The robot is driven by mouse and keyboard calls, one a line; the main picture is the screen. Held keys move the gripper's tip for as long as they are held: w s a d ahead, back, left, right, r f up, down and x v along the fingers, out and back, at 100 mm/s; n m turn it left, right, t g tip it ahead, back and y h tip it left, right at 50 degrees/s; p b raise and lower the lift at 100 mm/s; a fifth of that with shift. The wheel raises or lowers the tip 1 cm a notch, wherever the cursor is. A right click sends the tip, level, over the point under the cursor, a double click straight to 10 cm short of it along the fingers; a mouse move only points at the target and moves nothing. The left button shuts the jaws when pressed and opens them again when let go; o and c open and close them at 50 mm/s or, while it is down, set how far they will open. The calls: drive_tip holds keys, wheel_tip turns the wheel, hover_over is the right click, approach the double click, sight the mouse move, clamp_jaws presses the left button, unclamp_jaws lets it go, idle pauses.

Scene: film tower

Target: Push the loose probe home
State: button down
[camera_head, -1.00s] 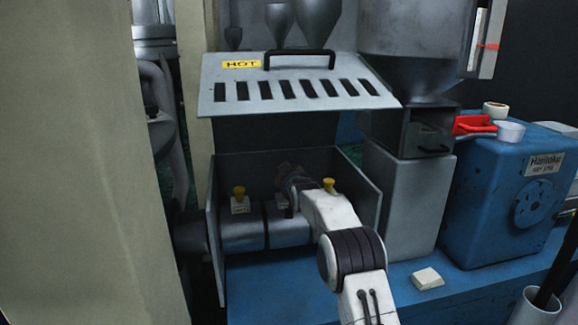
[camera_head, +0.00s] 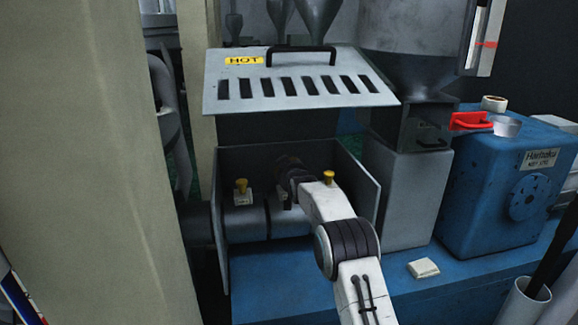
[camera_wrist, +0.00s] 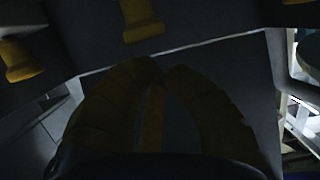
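Yellow-topped probes stand along the grey barrel (camera_head: 243,222) inside the open-fronted metal guard. The left probe (camera_head: 241,185) sits on a white block, and the right one (camera_head: 328,176) shows just beyond my arm. In the wrist view, one yellow probe (camera_wrist: 20,60) is at the upper left and another (camera_wrist: 140,20) at top centre, above my fingertips and apart from them. I cannot tell which is loose. My gripper (camera_wrist: 164,66) points into the guard, fingertips close together, with no held thing visible. In the head view my gripper (camera_head: 290,172) is dark and partly hidden by my arm.
A raised slotted lid (camera_head: 300,110) marked HOT hangs over the guard. The guard's right side wall (camera_head: 358,185) stands close to my arm. A hopper feed block (camera_head: 405,200) and blue machine (camera_head: 500,195) are to the right. A small white block (camera_head: 423,268) lies on the blue base.

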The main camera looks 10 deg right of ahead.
drive_tip(key=r+v, duration=0.2)
drive_tip(key=v, duration=0.8)
drive_tip(key=shift+a+r+p, duration=0.25)
drive_tip(key=shift+r+p, duration=0.05)
drive_tip(key=shift+s, duration=0.1)
